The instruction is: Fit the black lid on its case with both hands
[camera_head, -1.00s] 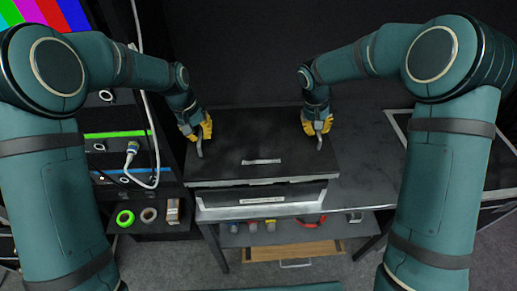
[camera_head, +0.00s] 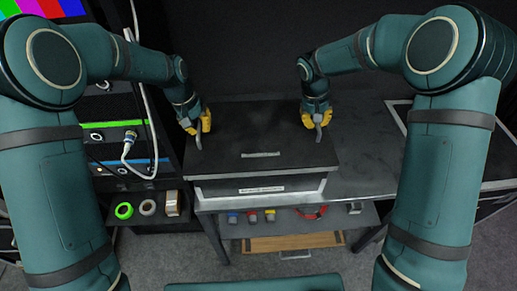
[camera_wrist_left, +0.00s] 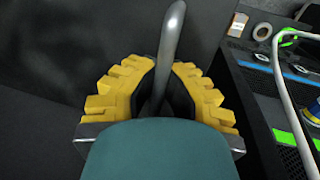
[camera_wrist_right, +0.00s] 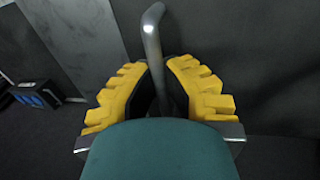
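The black lid (camera_head: 255,130) lies roughly level over its case (camera_head: 215,190), whose dark front with a pale label shows below the lid's front edge. Whether the lid touches the case rim all round cannot be told. My left gripper (camera_head: 195,122) is shut on the grey handle at the lid's left end; this handle (camera_wrist_left: 173,38) runs between the yellow fingers in the left wrist view. My right gripper (camera_head: 317,117) is shut on the right end's handle, and this handle (camera_wrist_right: 152,40) shows in the right wrist view. The case's inside is hidden.
The case stands on a dark table (camera_head: 370,175) with free room at its right. A lower shelf (camera_head: 285,228) holds small coloured items. A rack with a cable (camera_head: 128,147) stands close at the left. Tape rolls (camera_head: 147,207) lie beside it.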

